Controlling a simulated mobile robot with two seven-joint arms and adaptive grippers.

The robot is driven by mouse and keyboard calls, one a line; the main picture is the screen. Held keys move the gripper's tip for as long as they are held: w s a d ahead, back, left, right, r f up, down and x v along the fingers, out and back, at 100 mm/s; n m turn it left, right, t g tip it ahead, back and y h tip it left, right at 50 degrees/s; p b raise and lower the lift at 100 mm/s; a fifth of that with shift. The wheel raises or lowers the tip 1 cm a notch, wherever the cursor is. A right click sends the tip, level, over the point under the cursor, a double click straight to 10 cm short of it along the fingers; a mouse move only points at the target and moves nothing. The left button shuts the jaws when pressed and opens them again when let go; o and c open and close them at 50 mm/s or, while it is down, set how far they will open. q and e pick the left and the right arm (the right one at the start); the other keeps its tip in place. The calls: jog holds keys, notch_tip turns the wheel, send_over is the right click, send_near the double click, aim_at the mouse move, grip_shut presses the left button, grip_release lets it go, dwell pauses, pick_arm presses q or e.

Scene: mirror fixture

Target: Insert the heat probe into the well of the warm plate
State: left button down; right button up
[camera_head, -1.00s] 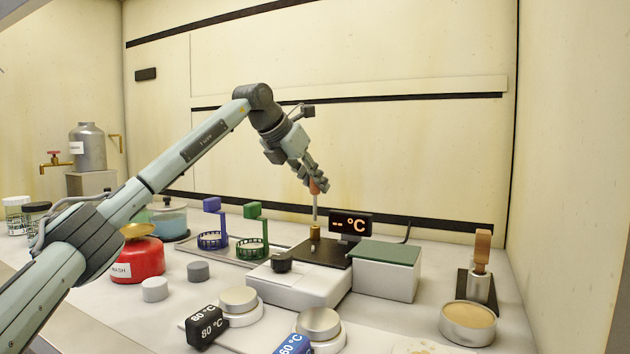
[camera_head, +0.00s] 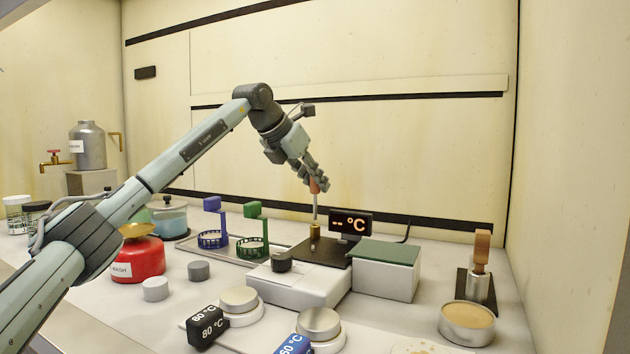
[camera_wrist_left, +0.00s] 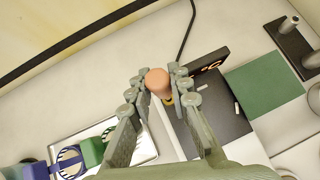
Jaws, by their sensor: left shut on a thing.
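My left gripper (camera_head: 316,181) is shut on the orange-brown handle of the heat probe (camera_head: 315,207), whose thin metal rod points straight down. The handle end (camera_wrist_left: 157,81) shows between the fingers in the left wrist view. The brass well (camera_head: 315,233) stands on the black top of the warm plate (camera_head: 331,254). The rod's lower end meets the well's top in the head view; I cannot tell whether it is inside or just above. In the wrist view the handle mostly hides the well. The display (camera_head: 350,225) reads "-- °C". My right gripper is not in view.
A green-topped box (camera_head: 388,253) stands right of the warm plate. Green (camera_head: 252,245) and blue (camera_head: 212,239) baskets stand left, on a tray. A black knob (camera_head: 281,262) is in front. A wooden-handled tool (camera_head: 481,251) stands in a holder at the right.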

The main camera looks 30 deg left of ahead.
aim_at(315, 199)
pick_arm(q)
jog(key=shift+p, duration=0.3)
jog(key=shift+f+b, duration=1.15)
jog(key=shift+f, duration=0.95)
jog(key=c, duration=1.3)
grip_release()
jog(key=v, duration=1.2)
jog(key=shift+s, duration=0.1)
